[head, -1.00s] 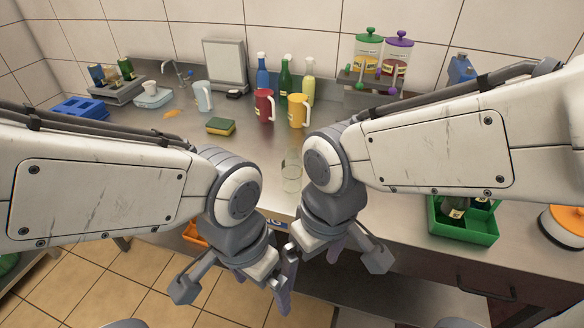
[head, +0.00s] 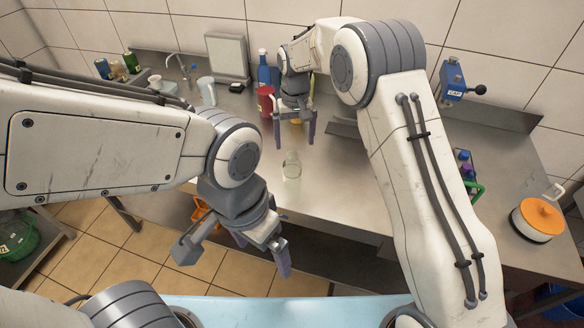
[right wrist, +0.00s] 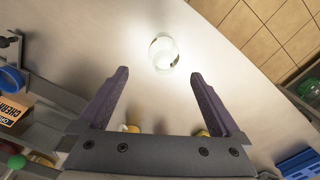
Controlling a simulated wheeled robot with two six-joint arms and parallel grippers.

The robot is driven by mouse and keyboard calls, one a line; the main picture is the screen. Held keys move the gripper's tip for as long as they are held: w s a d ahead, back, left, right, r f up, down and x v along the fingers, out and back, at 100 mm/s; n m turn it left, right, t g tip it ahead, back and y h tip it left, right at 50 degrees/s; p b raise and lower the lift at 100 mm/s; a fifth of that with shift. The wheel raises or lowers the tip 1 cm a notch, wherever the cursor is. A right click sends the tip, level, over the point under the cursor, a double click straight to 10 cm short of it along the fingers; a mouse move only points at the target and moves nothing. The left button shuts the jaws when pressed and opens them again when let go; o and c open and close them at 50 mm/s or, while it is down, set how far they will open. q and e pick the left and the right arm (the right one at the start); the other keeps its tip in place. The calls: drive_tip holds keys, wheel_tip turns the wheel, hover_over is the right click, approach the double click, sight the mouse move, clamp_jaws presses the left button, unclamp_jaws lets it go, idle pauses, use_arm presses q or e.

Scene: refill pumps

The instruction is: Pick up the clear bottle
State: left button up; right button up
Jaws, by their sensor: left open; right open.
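The clear bottle (head: 292,165) stands upright on the steel counter (head: 335,195), near its front edge. In the right wrist view the clear bottle (right wrist: 163,52) shows from above, beyond the fingertips and between their lines. My right gripper (head: 295,130) is open and empty, above the counter and behind the bottle in the head view; its two fingers (right wrist: 158,75) also show in the right wrist view. My left gripper (head: 262,258) is open and empty, in front of the counter's edge and lower left of the bottle.
An orange-lidded pot (head: 538,218) stands at the right. A blue dispenser (head: 453,80) is at the back right. The counter around the bottle is clear.

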sight(292, 158)
wheel_tip(292, 158, down, 2)
drive_tip(key=shift+a+f+p, duration=0.15)
drive_tip(key=shift+f+p, duration=0.45)
drive_tip(key=shift+p, duration=0.15)
drive_tip(key=f+p, duration=0.1)
drive_tip(key=f, duration=0.2)
drive_tip(key=shift+s+a+f+p, duration=0.2)
drive_tip(key=shift+f+p, duration=0.1)
drive_tip(key=shift+p, duration=0.1)
drive_tip(key=shift+w+f, duration=0.15)
drive_tip(key=shift+f, duration=0.2)
clamp_jaws()
